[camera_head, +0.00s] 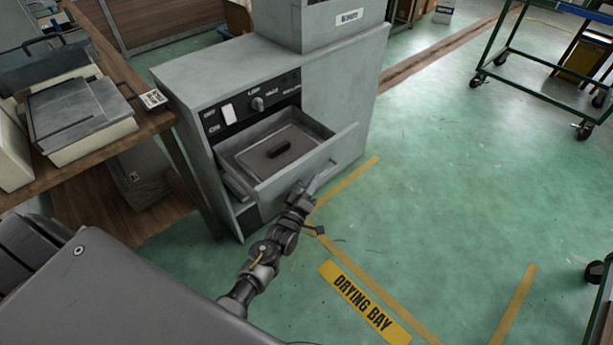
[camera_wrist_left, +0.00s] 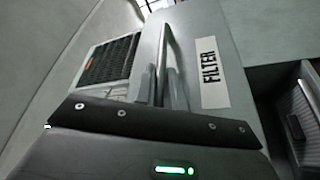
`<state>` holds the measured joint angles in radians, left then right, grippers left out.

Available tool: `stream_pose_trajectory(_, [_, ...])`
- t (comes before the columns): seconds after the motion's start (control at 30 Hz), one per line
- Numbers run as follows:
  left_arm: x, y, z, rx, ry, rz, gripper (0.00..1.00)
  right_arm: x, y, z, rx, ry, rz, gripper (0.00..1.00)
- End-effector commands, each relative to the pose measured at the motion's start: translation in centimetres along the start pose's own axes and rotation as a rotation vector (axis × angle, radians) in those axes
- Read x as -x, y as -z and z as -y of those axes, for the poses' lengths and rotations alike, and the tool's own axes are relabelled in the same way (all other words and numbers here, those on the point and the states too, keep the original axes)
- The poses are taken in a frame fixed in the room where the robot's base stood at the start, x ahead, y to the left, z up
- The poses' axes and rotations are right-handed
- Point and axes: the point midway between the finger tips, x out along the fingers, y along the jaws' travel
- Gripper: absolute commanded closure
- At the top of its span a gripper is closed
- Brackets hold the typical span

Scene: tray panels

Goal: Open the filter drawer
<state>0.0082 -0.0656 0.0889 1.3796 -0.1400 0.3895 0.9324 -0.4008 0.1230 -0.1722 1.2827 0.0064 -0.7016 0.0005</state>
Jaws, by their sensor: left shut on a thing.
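The filter drawer (camera_head: 290,174) stands partly out of the front of a grey machine (camera_head: 335,85). Inside it is a shallow grey pan with a dark grip bar (camera_head: 279,148). In the left wrist view, the drawer's front panel carries a white FILTER label (camera_wrist_left: 209,73), and a metal bar handle (camera_wrist_left: 163,50) runs along it. My left gripper (camera_head: 303,188) is at the drawer front. In the left wrist view its fingers (camera_wrist_left: 160,88) are closed on the handle. The fingers hide part of the handle. My right gripper is not in view.
Above the drawer is a black control panel (camera_head: 251,103) with a knob. A wooden bench (camera_head: 100,150) with grey equipment stands close on the left. A yellow DRYING BAY marking (camera_head: 364,303) lies in front.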

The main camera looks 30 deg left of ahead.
Motion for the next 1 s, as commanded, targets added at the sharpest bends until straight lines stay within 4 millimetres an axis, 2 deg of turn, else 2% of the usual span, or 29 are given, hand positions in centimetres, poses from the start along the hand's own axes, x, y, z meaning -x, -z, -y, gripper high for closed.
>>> stream_pose_trajectory(0.4, [0.0, -0.1, -0.2, -0.001, -0.002, -0.003, 1.00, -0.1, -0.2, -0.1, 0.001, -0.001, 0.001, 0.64])
stream_pose_trajectory(0.43, [0.0, -0.1, -0.2, -0.001, -0.002, -0.003, 0.85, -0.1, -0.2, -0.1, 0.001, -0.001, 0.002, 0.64])
stream_pose_trajectory(0.57, [0.0, -0.1, -0.2, -0.001, -0.002, -0.002, 0.68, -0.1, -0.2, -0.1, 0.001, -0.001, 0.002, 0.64])
stream_pose_trajectory(0.87, [0.2, -0.2, -0.1, 0.000, 0.000, -0.001, 0.67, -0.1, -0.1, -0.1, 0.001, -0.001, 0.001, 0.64])
stream_pose_trajectory(1.0, [1.5, -0.2, -0.1, 0.000, 0.002, 0.000, 0.67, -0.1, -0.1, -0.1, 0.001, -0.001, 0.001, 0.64])
